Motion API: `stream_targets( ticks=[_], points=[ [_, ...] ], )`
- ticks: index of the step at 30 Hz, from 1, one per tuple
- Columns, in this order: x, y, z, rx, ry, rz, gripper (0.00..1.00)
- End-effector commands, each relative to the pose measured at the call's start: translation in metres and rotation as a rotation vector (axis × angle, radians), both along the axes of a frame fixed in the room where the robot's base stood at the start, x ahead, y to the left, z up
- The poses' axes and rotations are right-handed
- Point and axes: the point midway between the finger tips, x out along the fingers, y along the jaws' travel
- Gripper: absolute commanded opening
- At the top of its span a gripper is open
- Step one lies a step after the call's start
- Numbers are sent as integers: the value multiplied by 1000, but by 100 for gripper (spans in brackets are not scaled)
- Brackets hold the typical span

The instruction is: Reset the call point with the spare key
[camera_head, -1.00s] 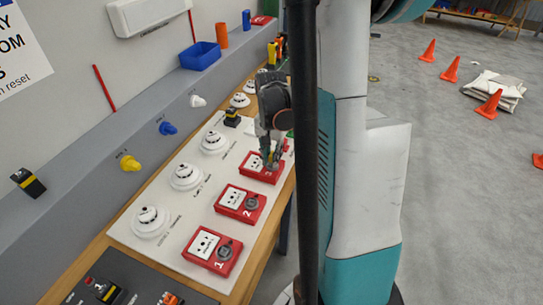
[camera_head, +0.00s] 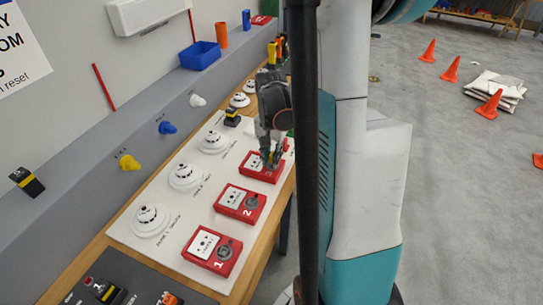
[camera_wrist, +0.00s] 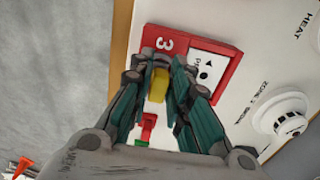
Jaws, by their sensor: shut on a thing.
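My gripper (camera_head: 270,158) is at the red call point 3 (camera_head: 256,173), the farthest of three red call points on the white panel. In the wrist view its fingers (camera_wrist: 163,72) are shut on a small yellow piece, which looks like the head of the key (camera_wrist: 158,86). The key's lower end is hidden, so I cannot tell whether it sits in a keyhole. Call point 3 also shows in the wrist view (camera_wrist: 190,42), with its white face partly covered by the fingers. Call point 2 (camera_head: 251,203) and call point 1 (camera_head: 224,253) are uncovered.
White round detectors (camera_head: 151,220) stand left of the call points. Yellow (camera_head: 130,163), blue (camera_head: 167,128) and white (camera_head: 197,101) pegs stick out of the grey ledge. A blue bin (camera_head: 201,56) sits farther back. Orange cones (camera_head: 489,104) stand on the floor at right.

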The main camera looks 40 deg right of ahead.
Motion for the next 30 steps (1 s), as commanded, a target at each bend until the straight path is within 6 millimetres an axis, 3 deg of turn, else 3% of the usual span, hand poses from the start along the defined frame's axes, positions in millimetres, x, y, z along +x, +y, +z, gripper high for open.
stream_targets(
  ticks=[30],
  points=[
    [0, 0, -12, 0, 0, 0, 4]
  ],
)
